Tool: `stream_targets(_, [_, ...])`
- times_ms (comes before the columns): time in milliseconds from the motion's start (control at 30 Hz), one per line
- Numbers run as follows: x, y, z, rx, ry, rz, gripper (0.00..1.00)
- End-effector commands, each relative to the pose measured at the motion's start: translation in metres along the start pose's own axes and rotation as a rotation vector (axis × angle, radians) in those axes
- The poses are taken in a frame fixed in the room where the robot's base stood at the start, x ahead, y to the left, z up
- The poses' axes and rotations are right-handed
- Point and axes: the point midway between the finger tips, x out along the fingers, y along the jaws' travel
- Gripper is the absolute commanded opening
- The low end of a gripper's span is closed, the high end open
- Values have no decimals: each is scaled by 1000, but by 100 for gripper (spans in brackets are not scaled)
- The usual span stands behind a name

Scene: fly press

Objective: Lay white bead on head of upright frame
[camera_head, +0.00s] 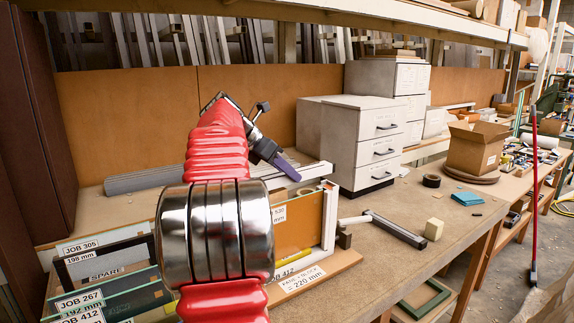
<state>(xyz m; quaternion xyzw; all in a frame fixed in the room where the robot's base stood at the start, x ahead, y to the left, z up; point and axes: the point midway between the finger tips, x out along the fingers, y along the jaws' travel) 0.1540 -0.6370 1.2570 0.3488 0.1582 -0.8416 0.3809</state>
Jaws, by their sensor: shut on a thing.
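My gripper (294,175), with purple fingers, points down and right from the end of my red-sleeved arm. It is shut on what looks like the white bead (315,172), a thin white bar at the fingertips. The bar lies along or just above the head of the upright frame; whether it touches cannot be told. The upright frame (329,218) shows a white right post and a brown panel, and stands in a rack on the bench. My arm hides its left part and much of the bar.
Labelled panels and frames (110,265) stand left in the rack. A grey profile (150,179) lies behind. White drawer units (352,140) stand close behind right. A metal bar tool (395,230), a cream block (433,229) and black tape (431,181) lie on the bench (455,205).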

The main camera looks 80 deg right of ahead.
Motion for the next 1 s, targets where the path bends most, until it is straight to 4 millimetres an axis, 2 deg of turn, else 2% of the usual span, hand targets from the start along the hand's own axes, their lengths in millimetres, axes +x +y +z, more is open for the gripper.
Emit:
stream_targets(400, [22,-1,-20,1,-1,-1,5])
stream_targets(1000, [24,-1,-22,2,-1,-1,5])
